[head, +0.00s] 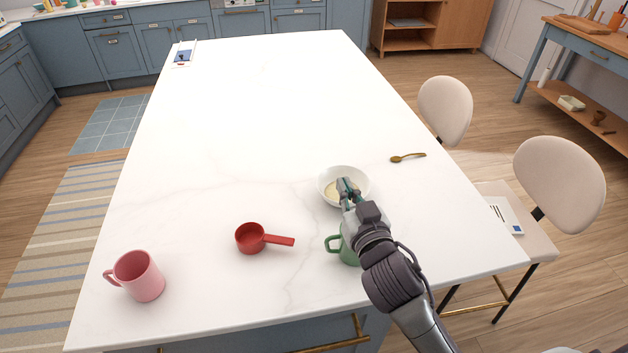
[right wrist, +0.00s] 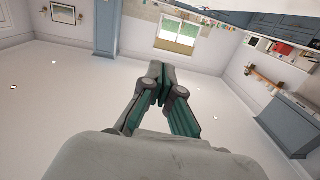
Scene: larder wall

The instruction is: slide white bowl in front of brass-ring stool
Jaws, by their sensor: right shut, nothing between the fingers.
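The white bowl (head: 325,186) stands upright on the white counter near its right side, with something pale yellow inside. My right gripper (head: 346,186) is over the bowl's near part, fingertips at or inside its rim; I cannot tell whether they touch it. In the right wrist view the gripper (right wrist: 161,78) is shut and empty, and the bowl does not show. The near cream stool (head: 558,185) at the right edge has a brass bar (head: 485,308) between its dark legs. A farther cream stool (head: 445,108) shows no brass, its lower part being hidden. My left gripper is out of view.
A green mug (head: 335,245) stands just in front of the bowl, partly hidden by my arm. A red scoop (head: 252,238) and pink mug (head: 141,276) stand left. A brass spoon (head: 407,157) lies right of the bowl. The counter (head: 240,120) beyond is mostly clear.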

